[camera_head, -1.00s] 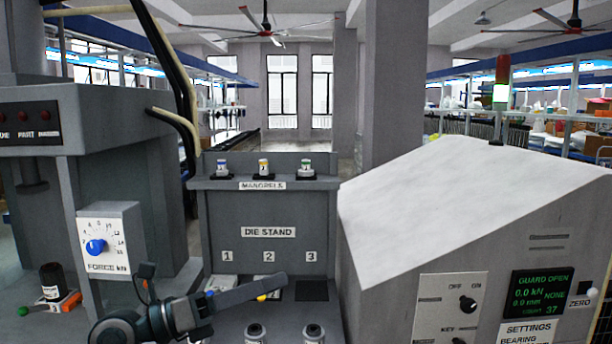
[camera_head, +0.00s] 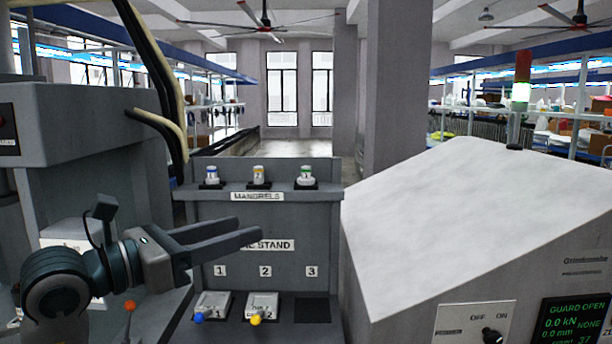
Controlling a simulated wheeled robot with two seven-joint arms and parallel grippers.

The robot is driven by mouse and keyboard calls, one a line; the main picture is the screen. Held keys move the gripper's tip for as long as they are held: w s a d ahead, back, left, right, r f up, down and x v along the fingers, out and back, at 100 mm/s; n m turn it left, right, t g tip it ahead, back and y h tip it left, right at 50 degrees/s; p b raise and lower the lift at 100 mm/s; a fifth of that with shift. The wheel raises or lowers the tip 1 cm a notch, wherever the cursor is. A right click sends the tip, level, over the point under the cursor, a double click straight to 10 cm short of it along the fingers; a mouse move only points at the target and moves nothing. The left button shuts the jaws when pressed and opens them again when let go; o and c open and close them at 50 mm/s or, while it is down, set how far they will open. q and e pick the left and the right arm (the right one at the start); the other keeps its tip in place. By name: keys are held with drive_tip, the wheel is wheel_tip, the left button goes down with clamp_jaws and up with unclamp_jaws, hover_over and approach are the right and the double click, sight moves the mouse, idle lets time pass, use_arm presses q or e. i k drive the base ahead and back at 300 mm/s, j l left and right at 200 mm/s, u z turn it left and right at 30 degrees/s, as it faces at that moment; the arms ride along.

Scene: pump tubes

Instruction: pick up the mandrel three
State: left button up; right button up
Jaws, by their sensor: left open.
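Three small mandrels stand upright on the shelf above the MANDRELS label: one with a blue band (camera_head: 212,175) at left, one with a yellow band (camera_head: 258,175) in the middle, one with a green band (camera_head: 306,175) at right. The marks on them are too small to read surely, so I cannot tell by number which is mandrel three. My left gripper (camera_head: 249,231) is open and empty, its fingers pointing right in front of the DIE STAND sign, below the shelf. My right gripper is not in view.
Below, a die with a blue knob (camera_head: 212,304) sits under 1 and one with a yellow knob (camera_head: 263,306) under 2; the dark pad (camera_head: 312,309) under 3 is bare. A large sloped grey console (camera_head: 470,230) stands at right, the press (camera_head: 90,140) at left.

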sight(306, 178)
drive_tip(key=i, duration=1.1)
